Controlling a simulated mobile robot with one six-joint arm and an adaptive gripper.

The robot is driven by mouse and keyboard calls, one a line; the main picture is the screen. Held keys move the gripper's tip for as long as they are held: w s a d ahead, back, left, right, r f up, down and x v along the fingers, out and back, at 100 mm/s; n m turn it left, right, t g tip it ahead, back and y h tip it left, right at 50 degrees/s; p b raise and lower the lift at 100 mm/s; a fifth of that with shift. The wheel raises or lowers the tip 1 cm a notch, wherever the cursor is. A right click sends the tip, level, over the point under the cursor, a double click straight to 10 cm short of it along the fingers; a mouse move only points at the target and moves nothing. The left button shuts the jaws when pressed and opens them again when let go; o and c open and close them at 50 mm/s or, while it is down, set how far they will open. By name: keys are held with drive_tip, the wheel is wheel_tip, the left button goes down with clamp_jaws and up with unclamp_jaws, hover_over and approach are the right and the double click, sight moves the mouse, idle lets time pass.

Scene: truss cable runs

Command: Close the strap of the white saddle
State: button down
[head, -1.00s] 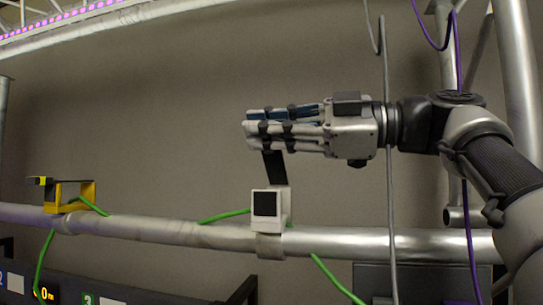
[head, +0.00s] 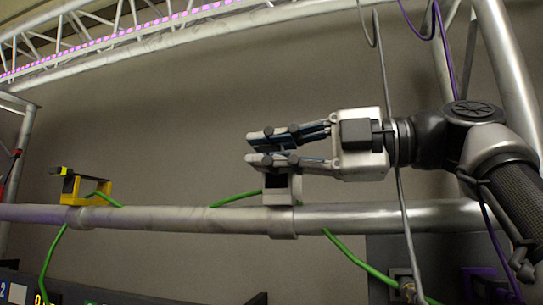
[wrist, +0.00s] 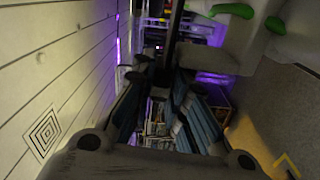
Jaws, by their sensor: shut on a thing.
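The white saddle (head: 297,188) sits on the horizontal silver tube, with a dark square on its front face. My gripper (head: 258,150) points left just above it, the lower finger close to the saddle's top. In the wrist view a dark strap (wrist: 175,28) runs down between the fingertips of my gripper (wrist: 168,78), which is shut on it. The strap is mostly hidden behind the fingers in the head view. The green cable (head: 236,199) reaches the saddle from the left and comes out at lower right; its run inside the saddle is hidden.
A yellow saddle (head: 98,190) with a raised dark strap stands farther left on the tube (head: 160,219). A grey cable (head: 391,120) hangs in front of the tube, near my wrist. A purple cable (head: 440,40) hangs at right.

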drive_tip(key=shift+w+f, duration=0.1)
drive_tip(key=shift+f, duration=0.45)
drive_tip(key=c, duration=1.8)
unclamp_jaws()
drive_tip(key=shift+o, duration=1)
drive_tip(key=shift+r, duration=0.1)
drive_tip(key=s+d, duration=0.1)
drive_tip(key=d, duration=0.6)
drive_tip(key=shift+s+d, duration=0.2)
drive_tip(key=shift+s, duration=0.1)
